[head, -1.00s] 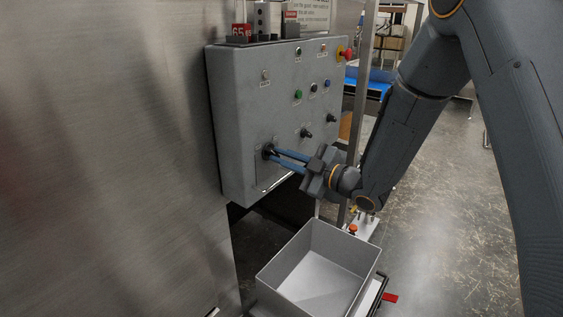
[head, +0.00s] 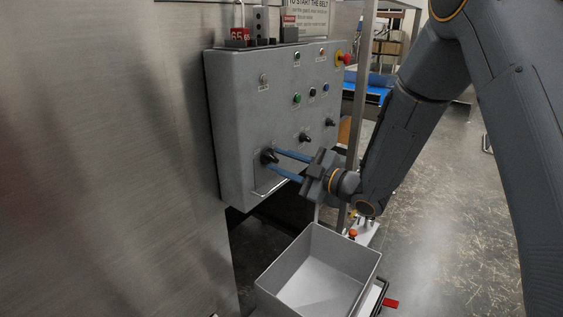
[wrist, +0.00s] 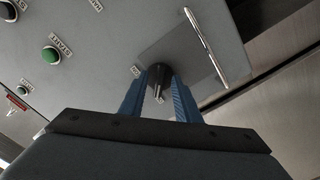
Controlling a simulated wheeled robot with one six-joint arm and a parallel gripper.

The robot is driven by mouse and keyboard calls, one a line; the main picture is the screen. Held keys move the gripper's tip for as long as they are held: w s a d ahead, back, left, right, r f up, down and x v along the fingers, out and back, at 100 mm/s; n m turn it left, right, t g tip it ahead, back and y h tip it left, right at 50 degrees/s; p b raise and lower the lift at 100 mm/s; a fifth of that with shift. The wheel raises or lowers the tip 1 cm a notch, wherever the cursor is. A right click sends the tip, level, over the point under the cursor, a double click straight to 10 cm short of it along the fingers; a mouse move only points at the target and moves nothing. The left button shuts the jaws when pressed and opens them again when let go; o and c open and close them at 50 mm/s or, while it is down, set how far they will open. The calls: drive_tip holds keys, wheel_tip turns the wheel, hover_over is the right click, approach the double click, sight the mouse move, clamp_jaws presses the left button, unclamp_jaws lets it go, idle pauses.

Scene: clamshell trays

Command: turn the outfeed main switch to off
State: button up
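The grey control panel (head: 232,120) carries several switches and buttons. A black rotary switch (head: 268,157) sits low on its left side, above a metal handle; it also shows in the wrist view (wrist: 158,76), with a pale mark at its lower end. A small label beside it is too small to read surely, so I cannot tell whether this is the outfeed main switch. My gripper (head: 275,161) is at this switch, its blue fingers spread to either side of it. In the wrist view my gripper (wrist: 158,82) looks open, the fingertips close beside the switch.
Two other black rotary switches (head: 305,137) (head: 330,123) sit right of it. A green button (wrist: 51,54) and a red emergency stop (head: 347,59) are on the panel. A metal handle (wrist: 206,46) is close by. An open grey bin (head: 318,272) stands below.

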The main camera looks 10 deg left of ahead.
drive_tip(key=shift+d, duration=0.1)
drive_tip(key=b+v, duration=0.1)
drive_tip(key=v, duration=0.6)
drive_tip(key=shift+d+b, duration=0.3)
drive_tip(key=shift+s, duration=0.1)
